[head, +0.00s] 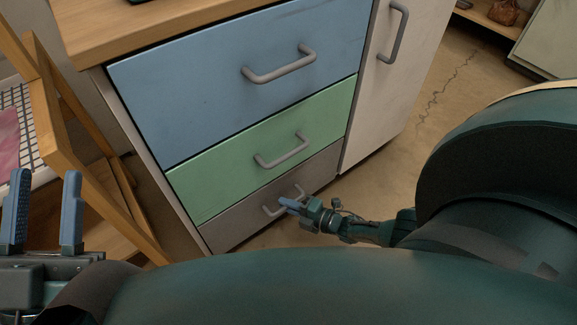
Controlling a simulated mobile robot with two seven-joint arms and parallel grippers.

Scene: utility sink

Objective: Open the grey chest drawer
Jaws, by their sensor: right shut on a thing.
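The grey drawer (238,219) is the lowest of the chest's three drawers, below the green drawer (215,183) and the blue drawer (190,105). It looks flush with the chest front. My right gripper (287,203) is at the grey drawer's handle (269,211), shut on it near the handle's right part. The fingertips partly hide the handle. My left gripper (45,215) is at the far left of the head view, with its two blue fingers apart and nothing between them, away from the chest.
A pale cupboard door (385,110) with an upright handle stands right of the drawers. A wooden frame (75,150) and a white rack (18,115) are at the left, near my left gripper. Cracked bare floor (440,90) lies to the right. My own arm covers the lower right.

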